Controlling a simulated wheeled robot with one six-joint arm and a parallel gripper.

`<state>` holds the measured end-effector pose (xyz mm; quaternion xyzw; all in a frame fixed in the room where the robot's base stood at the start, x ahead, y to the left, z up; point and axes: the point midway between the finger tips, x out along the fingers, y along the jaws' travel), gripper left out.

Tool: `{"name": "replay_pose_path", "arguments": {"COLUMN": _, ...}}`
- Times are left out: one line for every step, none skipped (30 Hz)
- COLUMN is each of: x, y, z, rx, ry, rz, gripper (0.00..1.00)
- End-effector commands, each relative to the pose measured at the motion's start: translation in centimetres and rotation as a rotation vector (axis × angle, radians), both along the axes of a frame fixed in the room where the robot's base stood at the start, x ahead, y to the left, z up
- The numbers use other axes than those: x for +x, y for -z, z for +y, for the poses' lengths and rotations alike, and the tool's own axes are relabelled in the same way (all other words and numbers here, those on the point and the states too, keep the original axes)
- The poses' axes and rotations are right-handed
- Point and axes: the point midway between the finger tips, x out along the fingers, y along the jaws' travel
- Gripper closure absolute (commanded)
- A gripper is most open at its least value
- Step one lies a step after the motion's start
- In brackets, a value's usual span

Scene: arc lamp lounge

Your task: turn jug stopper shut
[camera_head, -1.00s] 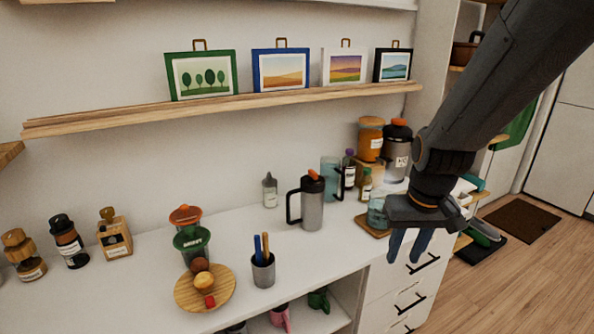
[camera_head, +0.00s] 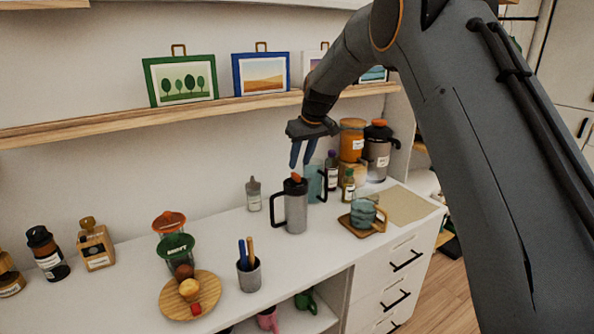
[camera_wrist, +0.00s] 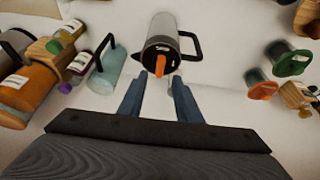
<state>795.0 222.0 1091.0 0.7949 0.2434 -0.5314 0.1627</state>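The jug (camera_head: 296,211) is a grey metal cylinder with a black lid and a black handle on its left, upright on the white counter. Its orange stopper (camera_head: 296,177) sits on top of the lid. My gripper (camera_head: 301,164) hangs just above the stopper, fingers pointing down. In the wrist view the jug (camera_wrist: 162,27) is at top centre and the stopper (camera_wrist: 160,66) lies just beyond the gap between the two blue fingers of my gripper (camera_wrist: 160,78). The fingers are apart with nothing between them. Whether a finger touches the lid is not clear.
A blue-green pitcher (camera_head: 316,184) and small bottles stand close behind and right of the jug. A glass mug (camera_head: 363,213) is on a wooden coaster to the right. A pen cup (camera_head: 249,275) stands in front. The wall shelf (camera_head: 150,126) is above.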

Motion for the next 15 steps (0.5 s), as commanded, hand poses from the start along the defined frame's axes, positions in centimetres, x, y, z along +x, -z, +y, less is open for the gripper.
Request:
{"name": "replay_pose_path", "arguments": {"x": 0.2, "y": 0.7, "z": 0.2, "rx": 0.0, "ry": 0.0, "rz": 0.002, "gripper": 0.69}}
{"name": "replay_pose_path", "arguments": {"x": 0.3, "y": 1.2, "z": 0.3, "rx": 0.0, "ry": 0.0, "rz": 0.002, "gripper": 0.69}}
{"name": "replay_pose_path", "arguments": {"x": 0.5, "y": 1.7, "z": 0.4, "rx": -0.001, "ry": 0.001, "rz": 0.003, "gripper": 0.69}}
{"name": "replay_pose_path", "arguments": {"x": 0.7, "y": 2.1, "z": 0.5, "rx": 0.0, "ry": 0.001, "rz": 0.002, "gripper": 0.69}}
{"name": "replay_pose_path", "arguments": {"x": 0.8, "y": 2.6, "z": 0.6, "rx": 0.0, "ry": 0.001, "rz": 0.002, "gripper": 0.69}}
{"name": "replay_pose_path", "arguments": {"x": 0.9, "y": 3.1, "z": 0.7, "rx": -0.001, "ry": 0.001, "rz": 0.002, "gripper": 0.69}}
{"name": "replay_pose_path", "arguments": {"x": 1.1, "y": 3.4, "z": 0.8, "rx": 0.0, "ry": 0.001, "rz": 0.001, "gripper": 0.69}}
{"name": "replay_pose_path", "arguments": {"x": 1.2, "y": 3.7, "z": 0.9, "rx": 0.0, "ry": 0.001, "rz": 0.001, "gripper": 0.69}}
{"name": "replay_pose_path", "arguments": {"x": 1.4, "y": 4.0, "z": 0.9, "rx": 0.0, "ry": 0.001, "rz": 0.001, "gripper": 0.69}}
{"name": "replay_pose_path", "arguments": {"x": 1.4, "y": 4.3, "z": 1.0, "rx": 0.0, "ry": 0.001, "rz": 0.0, "gripper": 0.69}}
{"name": "replay_pose_path", "arguments": {"x": 1.5, "y": 4.5, "z": 1.0, "rx": 0.0, "ry": 0.001, "rz": 0.0, "gripper": 0.69}}
{"name": "replay_pose_path", "arguments": {"x": 1.6, "y": 4.8, "z": 1.1, "rx": 0.0, "ry": 0.001, "rz": 0.0, "gripper": 0.69}}
{"name": "replay_pose_path", "arguments": {"x": 1.7, "y": 4.9, "z": 1.1, "rx": 0.0, "ry": 0.001, "rz": 0.0, "gripper": 0.69}}
{"name": "replay_pose_path", "arguments": {"x": 1.7, "y": 5.0, "z": 1.2, "rx": 0.0, "ry": 0.001, "rz": 0.0, "gripper": 0.69}}
{"name": "replay_pose_path", "arguments": {"x": 1.8, "y": 5.1, "z": 1.2, "rx": 0.0, "ry": 0.001, "rz": -0.001, "gripper": 0.69}}
